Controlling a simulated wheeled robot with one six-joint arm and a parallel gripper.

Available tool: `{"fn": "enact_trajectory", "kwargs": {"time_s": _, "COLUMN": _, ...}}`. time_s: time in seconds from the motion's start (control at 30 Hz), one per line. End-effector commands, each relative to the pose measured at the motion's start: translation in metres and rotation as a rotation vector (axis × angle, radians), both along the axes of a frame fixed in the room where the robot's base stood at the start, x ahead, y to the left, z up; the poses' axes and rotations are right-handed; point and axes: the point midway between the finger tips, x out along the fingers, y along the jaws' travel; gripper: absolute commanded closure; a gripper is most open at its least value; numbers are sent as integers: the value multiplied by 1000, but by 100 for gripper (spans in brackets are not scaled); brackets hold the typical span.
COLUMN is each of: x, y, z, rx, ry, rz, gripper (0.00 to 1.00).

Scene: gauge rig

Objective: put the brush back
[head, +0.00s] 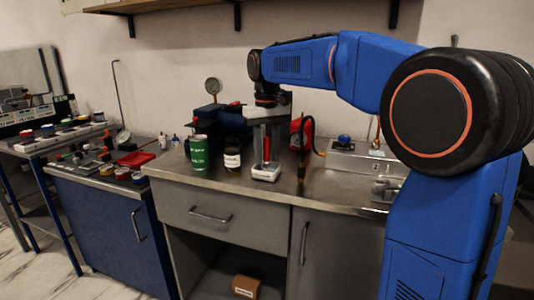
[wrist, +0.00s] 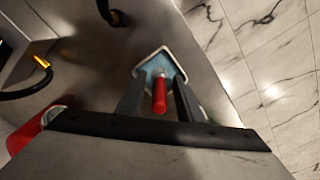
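A red upright handle (head: 266,148), likely the brush's, stands in a small white square holder (head: 266,173) near the bench's front edge. In the wrist view the red handle (wrist: 159,96) points towards the camera, and the holder (wrist: 150,66) shows a pale blue inside. Any bristles are hidden. My gripper (head: 265,160) hangs above the holder, pointing down, with a finger on either side of the handle.
A green can (head: 198,153) and a dark jar (head: 232,158) stand left of the holder. A red object (head: 301,128) and a black hose (head: 315,140) are to its right, before the sink (head: 360,165). The bench edge is close, with marble floor (wrist: 265,60) beyond.

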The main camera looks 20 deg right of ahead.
Motion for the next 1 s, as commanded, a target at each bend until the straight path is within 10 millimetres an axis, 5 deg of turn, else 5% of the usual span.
{"fn": "enact_trajectory", "kwargs": {"time_s": 0.37, "x": 1, "y": 0, "z": 15, "rx": 0, "ry": -2, "rz": 0, "gripper": 66}}
{"fn": "enact_trajectory", "kwargs": {"time_s": 0.8, "x": 1, "y": 1, "z": 95, "rx": 0, "ry": -2, "rz": 0, "gripper": 66}}
{"fn": "enact_trajectory", "kwargs": {"time_s": 1.0, "x": 1, "y": 1, "z": 117, "rx": 0, "ry": -1, "rz": 0, "gripper": 66}}
